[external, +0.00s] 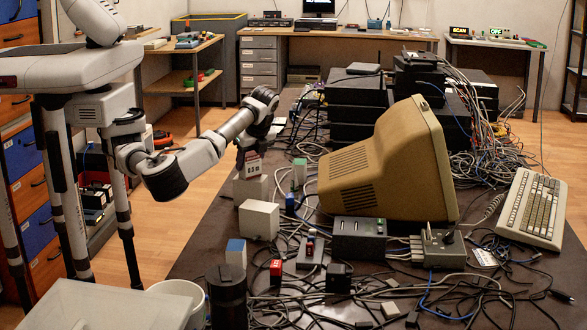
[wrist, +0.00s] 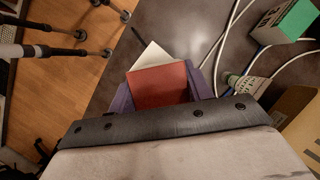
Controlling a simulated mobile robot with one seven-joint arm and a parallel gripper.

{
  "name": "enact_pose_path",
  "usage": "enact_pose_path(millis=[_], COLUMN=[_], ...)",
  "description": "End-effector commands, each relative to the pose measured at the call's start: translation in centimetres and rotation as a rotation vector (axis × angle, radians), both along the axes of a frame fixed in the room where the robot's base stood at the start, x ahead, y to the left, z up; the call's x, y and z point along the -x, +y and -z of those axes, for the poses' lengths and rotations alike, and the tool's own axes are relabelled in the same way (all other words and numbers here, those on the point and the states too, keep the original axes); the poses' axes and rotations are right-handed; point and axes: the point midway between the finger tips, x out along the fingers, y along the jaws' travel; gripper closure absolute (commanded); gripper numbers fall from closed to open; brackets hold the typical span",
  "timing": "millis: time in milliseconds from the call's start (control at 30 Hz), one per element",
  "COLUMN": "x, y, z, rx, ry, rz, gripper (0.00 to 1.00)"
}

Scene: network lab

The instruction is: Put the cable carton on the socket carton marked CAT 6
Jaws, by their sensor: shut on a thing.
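My gripper (wrist: 158,92) is shut on a small carton with a red top (wrist: 158,84), its purple fingers on either side. In the external view this held carton (external: 253,166) shows a red and white face with small dark marks. It is directly over a plain white carton (external: 250,189), whose pale corner (wrist: 150,56) shows beyond the red top in the wrist view. I cannot tell whether the two touch. A second white carton (external: 259,220) stands nearer the camera. No CAT 6 marking is readable on either white carton.
A green-topped box (external: 299,173) stands right of the held carton, with cables around it. A big beige monitor (external: 390,165) stands farther right. A blue-topped box (external: 236,252), a red box (external: 276,271) and a black cylinder (external: 227,297) stand nearer.

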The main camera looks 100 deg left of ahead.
Motion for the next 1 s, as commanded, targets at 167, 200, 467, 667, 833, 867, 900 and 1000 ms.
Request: enact_pose_path(millis=[167,200,467,667,833,867,900,1000], x=[0.0,0.0,0.0,0.0,-0.8,-1.1,-1.3,-1.9], y=[0.0,0.0,0.0,0.0,-0.8,-0.9,-1.2,-1.8], z=[0.3,0.3,0.3,-0.3,-2.7,-3.3,-4.2,-6.3], rx=[0.0,0.0,0.0,0.001,0.0,0.0,0.0,-0.001], ry=[0.0,0.0,0.0,0.0,-0.003,-0.003,-0.003,-0.002], rz=[0.0,0.0,0.0,0.001,0.003,0.003,0.004,0.003], gripper=[0.44,0.38,0.28,0.28,0.28,0.28,0.28,0.28])
